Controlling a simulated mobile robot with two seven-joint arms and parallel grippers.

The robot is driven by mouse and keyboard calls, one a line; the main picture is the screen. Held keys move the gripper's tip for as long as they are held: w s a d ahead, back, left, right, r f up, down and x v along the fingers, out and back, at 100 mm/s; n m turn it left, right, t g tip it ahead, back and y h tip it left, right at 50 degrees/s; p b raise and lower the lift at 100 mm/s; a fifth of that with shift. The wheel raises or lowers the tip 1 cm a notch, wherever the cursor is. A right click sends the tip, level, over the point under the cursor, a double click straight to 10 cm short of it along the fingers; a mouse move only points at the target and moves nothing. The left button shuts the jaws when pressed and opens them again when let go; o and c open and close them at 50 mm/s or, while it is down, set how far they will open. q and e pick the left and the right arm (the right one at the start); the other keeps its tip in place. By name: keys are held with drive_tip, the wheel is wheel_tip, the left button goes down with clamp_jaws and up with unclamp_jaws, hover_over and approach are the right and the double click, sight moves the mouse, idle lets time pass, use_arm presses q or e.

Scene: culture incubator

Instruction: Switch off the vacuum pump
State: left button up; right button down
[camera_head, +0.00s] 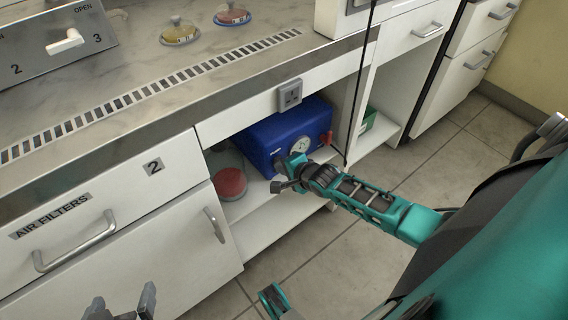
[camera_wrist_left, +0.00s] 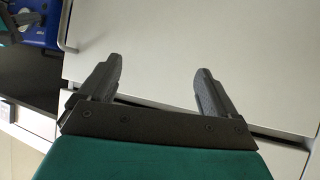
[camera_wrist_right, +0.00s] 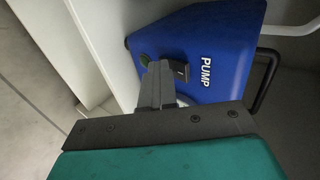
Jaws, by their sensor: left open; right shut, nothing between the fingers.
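The vacuum pump (camera_head: 262,135) is a blue box on a shelf in the open cabinet bay, with a round gauge (camera_head: 302,145) on its front. In the right wrist view the pump (camera_wrist_right: 225,30) shows the word PUMP, a small black part (camera_wrist_right: 181,71) and a green spot (camera_wrist_right: 144,58). My right gripper (camera_head: 281,164) is shut and empty at the pump's front; its fingers (camera_wrist_right: 160,75) overlap the front beside the black part. I cannot tell whether they touch. The switch's state is unclear. My left gripper (camera_head: 122,303) is open and empty before the lower cabinet door; it also shows in the left wrist view (camera_wrist_left: 160,72).
A red-topped round container (camera_head: 230,184) stands left of the pump. A drawer marked AIR FILTERS (camera_head: 110,195) is at left. Two round dishes (camera_head: 180,32) lie on the counter. The tiled floor is clear.

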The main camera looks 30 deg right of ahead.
use_arm(q)
drive_tip(key=shift+d+r, duration=0.15)
use_arm(e)
drive_tip(key=shift+w+a, duration=0.15)
drive_tip(key=shift+w, duration=0.1)
